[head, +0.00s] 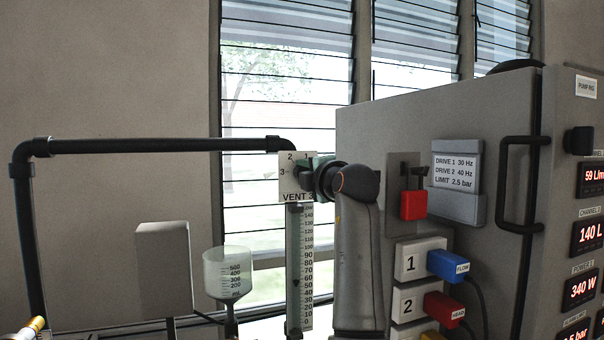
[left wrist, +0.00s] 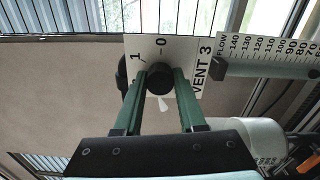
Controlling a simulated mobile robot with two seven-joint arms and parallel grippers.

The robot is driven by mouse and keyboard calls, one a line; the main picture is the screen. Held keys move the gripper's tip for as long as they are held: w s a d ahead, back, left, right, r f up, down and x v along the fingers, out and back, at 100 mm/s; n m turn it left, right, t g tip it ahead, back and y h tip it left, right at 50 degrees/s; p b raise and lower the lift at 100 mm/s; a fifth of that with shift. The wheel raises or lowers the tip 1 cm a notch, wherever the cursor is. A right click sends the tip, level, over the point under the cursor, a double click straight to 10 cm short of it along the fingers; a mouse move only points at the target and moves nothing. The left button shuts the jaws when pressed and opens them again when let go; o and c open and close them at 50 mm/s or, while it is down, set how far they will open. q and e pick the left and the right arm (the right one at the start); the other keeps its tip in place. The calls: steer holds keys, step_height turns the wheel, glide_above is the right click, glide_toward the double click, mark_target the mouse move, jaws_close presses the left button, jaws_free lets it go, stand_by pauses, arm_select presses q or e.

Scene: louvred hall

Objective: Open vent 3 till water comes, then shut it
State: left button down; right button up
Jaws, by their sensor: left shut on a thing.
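The vent 3 plate (head: 296,196), white with black numbers, sits at the end of the black pipe. It also shows in the left wrist view (left wrist: 202,58), with 1 and 0 readable. My left gripper (head: 318,176) is at the plate, its green fingers shut on the dark round vent knob (left wrist: 159,81). In the head view my wrist hides part of the plate and the knob. I see no water coming out, but the outlet is not clearly shown. My right gripper is not in view.
A clear scaled tube (head: 307,262) hangs below the plate, with a graduated funnel cup (head: 228,272) to its left. The grey pump cabinet (head: 440,115) stands close to the right of my arm, with a red-handled switch (head: 413,205) and a protruding black door handle (head: 504,185).

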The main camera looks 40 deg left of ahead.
arm_select(q)
steer(key=c, duration=0.8)
jaws_free()
steer(key=o, duration=0.3)
steer(key=shift+s+d+m, duration=0.1)
steer(key=shift+d+m, duration=0.15)
steer(key=shift+m, duration=0.55)
steer(key=m, duration=0.1)
steer(key=d+m, duration=0.1)
steer(key=m, duration=0.1)
steer(key=s+m, duration=0.1)
steer(key=m, duration=0.1)
steer(key=shift+d+b, duration=0.3)
steer(key=shift+b, duration=0.05)
steer(key=s+d+m+b, duration=0.1)
steer(key=s+d+m, duration=0.15)
steer(key=m, duration=0.85)
steer(key=s+d+m+b, duration=0.1)
steer(key=d+m, duration=0.3)
steer(key=m, duration=0.6)
steer(key=shift+m, duration=0.4)
steer(key=shift+p+x, duration=1.35)
steer(key=shift+x, duration=3.6)
